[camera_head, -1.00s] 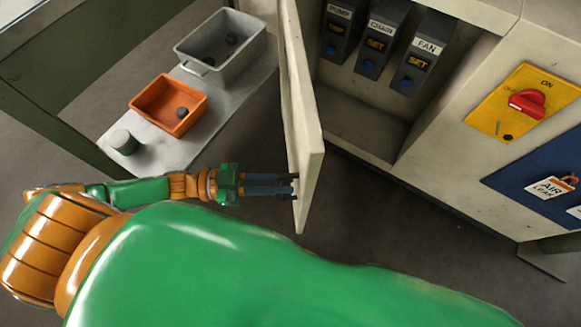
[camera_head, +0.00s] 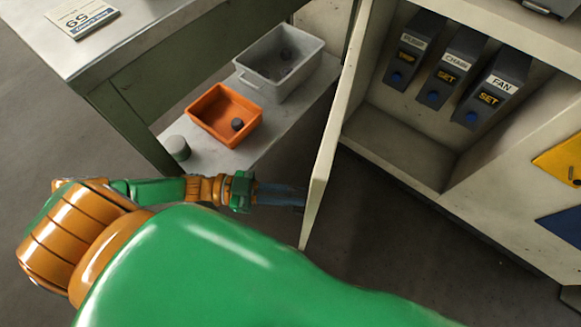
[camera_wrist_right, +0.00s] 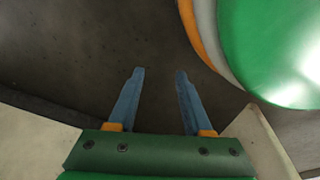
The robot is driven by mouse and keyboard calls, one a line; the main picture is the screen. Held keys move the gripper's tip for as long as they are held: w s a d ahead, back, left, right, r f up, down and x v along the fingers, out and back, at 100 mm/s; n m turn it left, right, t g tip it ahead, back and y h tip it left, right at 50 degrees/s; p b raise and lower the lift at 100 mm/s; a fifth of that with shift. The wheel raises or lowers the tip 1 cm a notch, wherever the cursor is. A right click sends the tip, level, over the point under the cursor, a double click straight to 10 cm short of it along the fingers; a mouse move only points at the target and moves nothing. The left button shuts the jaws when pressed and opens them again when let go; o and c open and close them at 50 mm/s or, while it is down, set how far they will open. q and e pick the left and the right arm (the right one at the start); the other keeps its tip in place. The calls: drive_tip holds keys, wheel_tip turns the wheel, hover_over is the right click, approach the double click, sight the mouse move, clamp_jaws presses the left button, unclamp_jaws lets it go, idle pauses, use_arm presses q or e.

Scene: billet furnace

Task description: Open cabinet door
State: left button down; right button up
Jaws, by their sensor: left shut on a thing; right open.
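The cabinet door (camera_head: 340,110) is a pale panel that stands swung out from the cabinet (camera_head: 400,165), so the inside shows. My left gripper (camera_head: 300,198) is at the door's lower outer part, on its left side, shut on the door. The exact grip spot is partly hidden, and I cannot tell whether a handle is between the fingers. My right gripper (camera_wrist_right: 160,72) shows in the right wrist view with its two blue fingers apart, open and empty above the dark floor.
Inside the cabinet are switch boxes labelled PUMP, CHAIN (camera_head: 455,68) and FAN (camera_head: 492,90). Left of the door, a low shelf (camera_head: 225,160) holds a grey bin (camera_head: 265,85), an orange bin (camera_head: 205,128) and a grey-green cylinder (camera_head: 177,148). Dark floor lies below the cabinet.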

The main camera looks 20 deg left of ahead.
sight(290, 189)
use_arm(q)
drive_tip(key=shift+s+f, duration=0.1)
drive_tip(key=shift+f, duration=0.05)
drive_tip(key=c, duration=0.9)
unclamp_jaws()
drive_tip(key=shift+r, duration=0.35)
wheel_tip(290, 189, up, 3)
drive_tip(key=shift+r+p, duration=0.1)
drive_tip(key=shift+p, duration=1.1)
drive_tip(key=s+d+r+p, duration=0.5)
drive_tip(key=s+r+p, duration=0.3)
drive_tip(key=s, duration=0.5)
drive_tip(key=shift+r, duration=0.65)
use_arm(e)
drive_tip(key=s+d+r, duration=0.1)
drive_tip(key=s+r, duration=0.5)
drive_tip(key=s, duration=0.1)
drive_tip(key=shift+s+d+g, duration=0.25)
drive_tip(key=shift+d+g, duration=0.05)
